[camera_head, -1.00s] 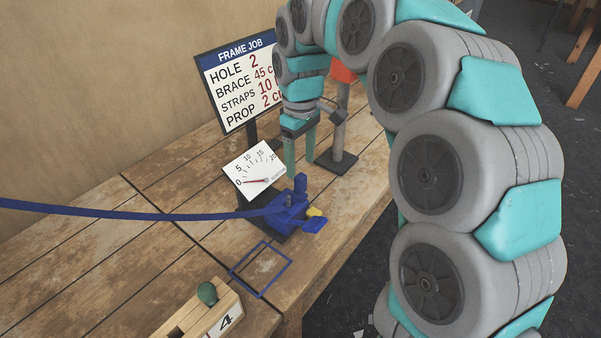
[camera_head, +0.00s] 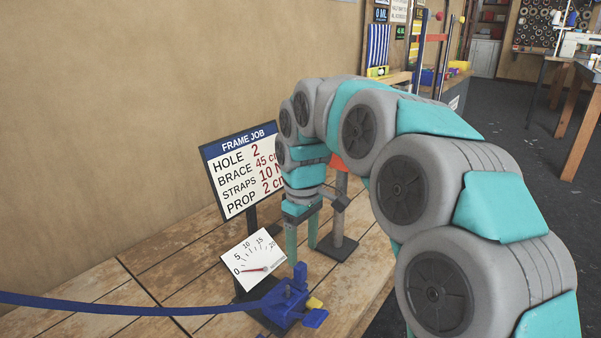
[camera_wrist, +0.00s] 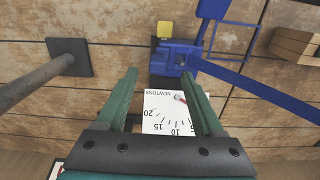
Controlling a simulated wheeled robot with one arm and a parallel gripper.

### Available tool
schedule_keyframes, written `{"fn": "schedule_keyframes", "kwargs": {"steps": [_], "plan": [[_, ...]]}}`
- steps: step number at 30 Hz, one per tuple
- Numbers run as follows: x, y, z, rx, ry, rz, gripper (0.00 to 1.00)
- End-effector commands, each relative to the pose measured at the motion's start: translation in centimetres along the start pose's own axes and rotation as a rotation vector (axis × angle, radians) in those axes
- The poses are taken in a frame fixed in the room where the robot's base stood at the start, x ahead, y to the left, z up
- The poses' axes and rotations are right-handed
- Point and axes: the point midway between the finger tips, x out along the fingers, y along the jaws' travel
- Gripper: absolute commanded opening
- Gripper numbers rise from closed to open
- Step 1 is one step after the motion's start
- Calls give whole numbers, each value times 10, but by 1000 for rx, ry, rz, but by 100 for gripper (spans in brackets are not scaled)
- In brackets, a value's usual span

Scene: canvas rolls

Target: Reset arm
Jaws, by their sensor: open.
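My gripper (camera_head: 302,240) has two green fingers that point down, between the dial and the grey post. In the wrist view my gripper (camera_wrist: 163,100) is open, its fingers apart with nothing held between them. The white newton dial (camera_wrist: 160,111) shows beyond and between the fingers. In the head view the dial (camera_head: 253,258) stands tilted on the bench, with its red needle near 0. The blue strap clamp (camera_head: 288,300) sits just in front of the dial, with the blue strap (camera_head: 140,307) running left from it. My arm arches in from the right.
The frame job board (camera_head: 240,172) stands behind the dial. A grey post (camera_head: 338,210) on a dark base stands right of my gripper. A wooden block (camera_wrist: 295,45) and a blue outline (camera_wrist: 232,40) show in the wrist view. Shelves and benches (camera_head: 590,75) are farther back.

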Motion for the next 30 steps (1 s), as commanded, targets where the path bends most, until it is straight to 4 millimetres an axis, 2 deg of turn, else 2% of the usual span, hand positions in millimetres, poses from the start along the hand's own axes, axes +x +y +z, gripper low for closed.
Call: {"fn": "schedule_keyframes", "kwargs": {"steps": [5, 10, 21, 25, 30], "plan": [[-3, -14, 49, 96, -13, -12, 69], [1, -38, 111, 236, -35, -25, 69], [34, -103, 242, 601, -99, -48, 69], [51, -128, 279, 731, -121, -57, 69], [66, -151, 308, 850, -138, -65, 69]]}}
